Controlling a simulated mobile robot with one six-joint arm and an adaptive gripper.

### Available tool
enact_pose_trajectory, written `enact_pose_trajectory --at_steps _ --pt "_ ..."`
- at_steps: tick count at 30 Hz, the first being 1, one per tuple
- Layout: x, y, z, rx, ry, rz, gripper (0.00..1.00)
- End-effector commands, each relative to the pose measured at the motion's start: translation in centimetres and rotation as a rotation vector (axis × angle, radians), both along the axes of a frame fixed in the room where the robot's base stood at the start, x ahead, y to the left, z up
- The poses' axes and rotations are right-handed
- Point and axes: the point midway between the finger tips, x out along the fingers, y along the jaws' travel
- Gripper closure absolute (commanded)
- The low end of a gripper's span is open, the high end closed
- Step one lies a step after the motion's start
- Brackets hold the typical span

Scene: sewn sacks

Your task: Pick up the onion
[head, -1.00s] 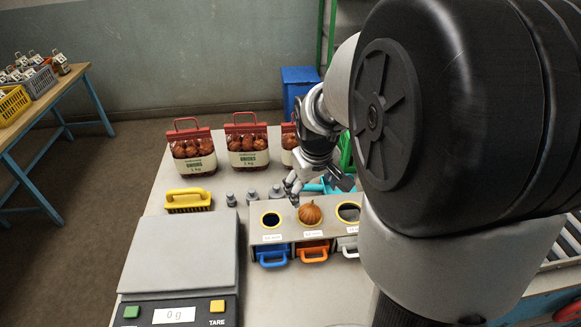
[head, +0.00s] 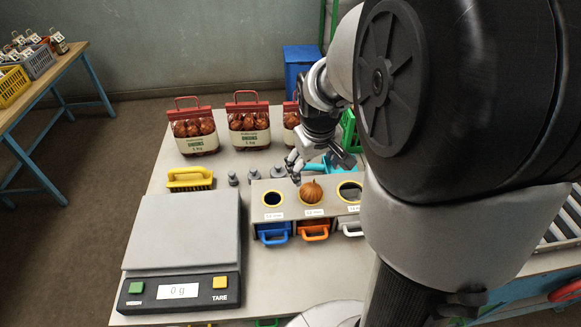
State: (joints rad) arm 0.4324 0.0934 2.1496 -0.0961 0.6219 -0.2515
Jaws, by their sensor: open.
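The onion (head: 311,192) is brown and rests in the middle hole of a grey sizing box (head: 291,207), above an orange-handled drawer. My gripper (head: 294,167) hangs just behind and slightly left of the onion, apart from it in the picture. Its jaws are open and nothing shows between them. Part of my arm covers the right side of the view.
A scale (head: 182,238) reading 0 g stands at the front left. Bagged onions (head: 249,124) with red tops line the back. A yellow brush (head: 189,178) and several small grey weights (head: 233,179) lie between. A turquoise scoop (head: 318,167) is near my gripper.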

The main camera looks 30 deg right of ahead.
Motion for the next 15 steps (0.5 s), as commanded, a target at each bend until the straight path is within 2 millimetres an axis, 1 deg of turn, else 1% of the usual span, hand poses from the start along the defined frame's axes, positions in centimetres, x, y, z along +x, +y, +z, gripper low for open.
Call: enact_pose_trajectory --at_steps 4,10,15 --pt "0.6 -0.3 1.1 0.015 0.031 0.01 0.25" --pt "2.5 -1.3 3.7 0.081 0.143 0.059 0.25" --pt "3.6 -1.6 4.5 0.135 0.215 0.1 0.25"
